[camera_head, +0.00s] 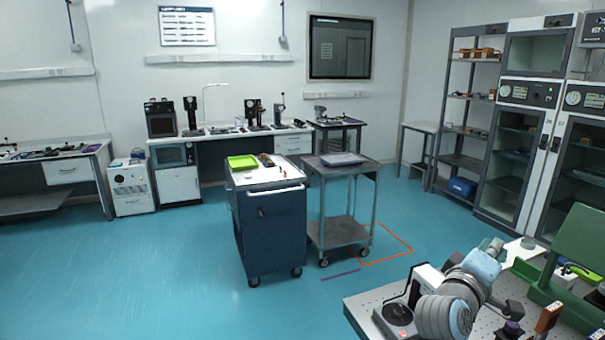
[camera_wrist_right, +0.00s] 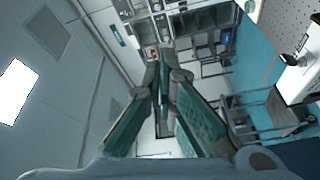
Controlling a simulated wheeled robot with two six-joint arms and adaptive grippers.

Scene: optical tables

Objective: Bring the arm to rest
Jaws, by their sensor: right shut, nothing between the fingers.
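My right arm stands over the perforated optical table (camera_head: 362,308) at the lower right of the head view. Its gripper (camera_head: 492,246) points away from me, beyond the light-blue wrist part, and shows small there. In the right wrist view the two green-padded fingers of the right gripper (camera_wrist_right: 166,75) come together at their tips, with nothing between them. They point into open air, with the room tilted behind them. My left gripper is in neither view.
A white device with a black disc (camera_head: 397,314) stands on the table left of my arm. A green stand (camera_head: 575,258) rises to the right. A blue cabinet cart (camera_head: 268,228) and a grey trolley (camera_head: 340,233) stand mid-room. The floor to the left is clear.

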